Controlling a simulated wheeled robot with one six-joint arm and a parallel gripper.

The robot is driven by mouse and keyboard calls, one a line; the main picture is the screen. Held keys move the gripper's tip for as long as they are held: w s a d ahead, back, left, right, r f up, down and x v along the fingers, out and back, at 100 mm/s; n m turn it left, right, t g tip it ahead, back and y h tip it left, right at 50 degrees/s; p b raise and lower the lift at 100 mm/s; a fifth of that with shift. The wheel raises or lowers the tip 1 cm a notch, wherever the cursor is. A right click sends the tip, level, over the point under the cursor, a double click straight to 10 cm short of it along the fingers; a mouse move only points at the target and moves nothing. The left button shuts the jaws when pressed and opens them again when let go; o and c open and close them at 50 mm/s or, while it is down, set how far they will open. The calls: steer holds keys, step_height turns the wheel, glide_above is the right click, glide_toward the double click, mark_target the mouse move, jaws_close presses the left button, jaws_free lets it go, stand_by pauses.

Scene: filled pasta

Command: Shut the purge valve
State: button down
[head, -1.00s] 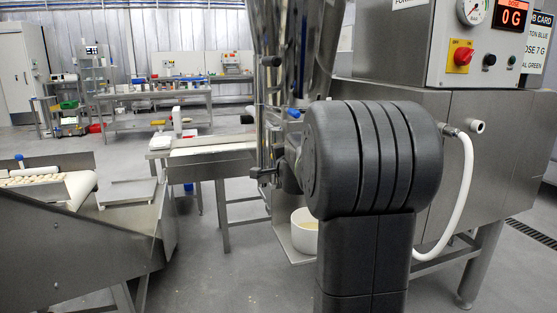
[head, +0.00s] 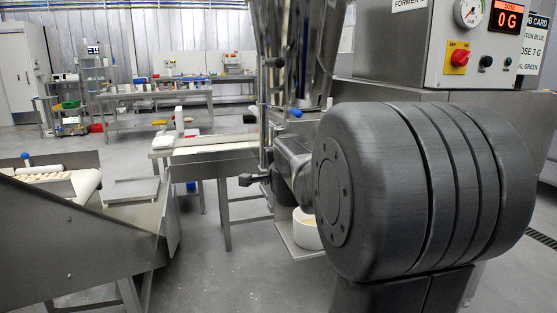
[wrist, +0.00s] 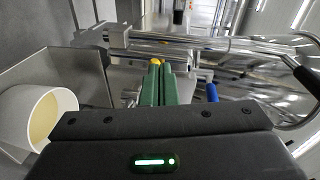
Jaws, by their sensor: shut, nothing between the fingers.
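My gripper (wrist: 157,82) has green fingers, which are shut together with nothing between them. A small yellow piece (wrist: 155,62) shows just beyond the fingertips; whether they touch it I cannot tell. A blue handle (wrist: 212,92) stands to the right of the fingers, apart from them. A blue handle (head: 296,113) also shows on the steel filler in the head view. No label marks the purge valve, so I cannot tell which piece is its handle or how it is set. In the head view my arm hides my gripper.
A white tub (wrist: 40,115) with pale contents sits left of my gripper; it shows below the filler in the head view (head: 306,230). A black bent handle (wrist: 302,76) is at right. The control box (head: 480,45) reads 0 G.

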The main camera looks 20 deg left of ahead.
steer(key=s, duration=0.2)
steer(key=shift+s+a+r, duration=0.1)
steer(key=shift+s+a, duration=0.05)
steer(key=shift+s, duration=0.15)
